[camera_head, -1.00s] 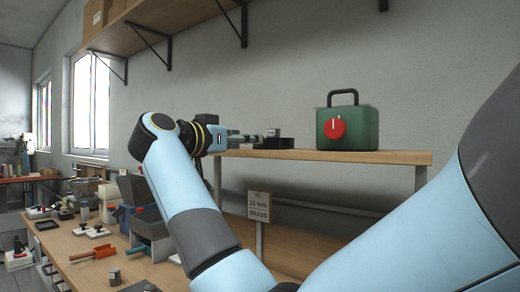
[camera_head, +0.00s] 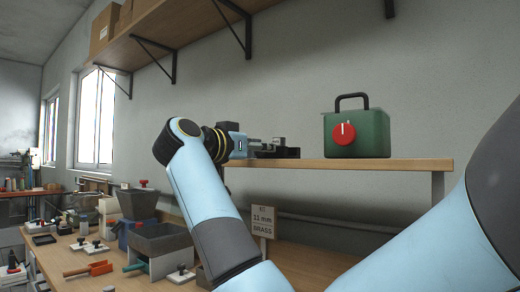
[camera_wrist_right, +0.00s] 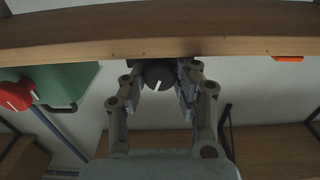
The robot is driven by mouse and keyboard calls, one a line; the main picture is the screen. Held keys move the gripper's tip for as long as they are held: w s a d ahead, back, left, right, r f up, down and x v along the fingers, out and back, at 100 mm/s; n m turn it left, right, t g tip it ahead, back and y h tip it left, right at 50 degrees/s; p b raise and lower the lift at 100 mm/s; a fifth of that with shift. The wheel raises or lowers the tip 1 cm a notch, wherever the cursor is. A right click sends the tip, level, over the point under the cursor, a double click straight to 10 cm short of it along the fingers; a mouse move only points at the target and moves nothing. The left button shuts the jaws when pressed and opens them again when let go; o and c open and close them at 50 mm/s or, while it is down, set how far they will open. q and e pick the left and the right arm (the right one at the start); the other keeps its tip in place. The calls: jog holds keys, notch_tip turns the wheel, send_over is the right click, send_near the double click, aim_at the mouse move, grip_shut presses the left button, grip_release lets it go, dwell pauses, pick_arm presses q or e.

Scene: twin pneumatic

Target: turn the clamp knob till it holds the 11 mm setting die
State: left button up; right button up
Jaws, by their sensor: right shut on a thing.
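A dark round knob with a white line (camera_wrist_right: 158,77) shows below the shelf edge in the right wrist view. My right gripper (camera_wrist_right: 159,88) is shut on it, one finger at each side. In the head view my right gripper (camera_head: 254,145) reaches the left end of the shelf. A dark clamp-like fixture (camera_head: 280,152) sits there, just right of the fingers. I cannot make out the setting die. A card (camera_head: 262,221) under the shelf reads KIT, 11 mm, BRASS. My left gripper is out of view.
A green box (camera_head: 371,134) with a red knob (camera_head: 344,133) stands on the wooden shelf (camera_head: 400,164), right of the fixture. Below, the bench holds a grey bin (camera_head: 160,240), an orange-handled tool (camera_head: 90,268) and small white plates. A higher shelf (camera_head: 165,45) runs above.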

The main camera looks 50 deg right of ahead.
grip_shut()
jog(key=m+p, duration=0.3)
jog(key=m, duration=0.1)
jog(key=o, duration=1)
grip_release()
jog(key=shift+a, duration=0.1)
jog(key=a, duration=0.7)
jog(key=shift+s+a, duration=0.15)
jog(key=shift+s, duration=0.2)
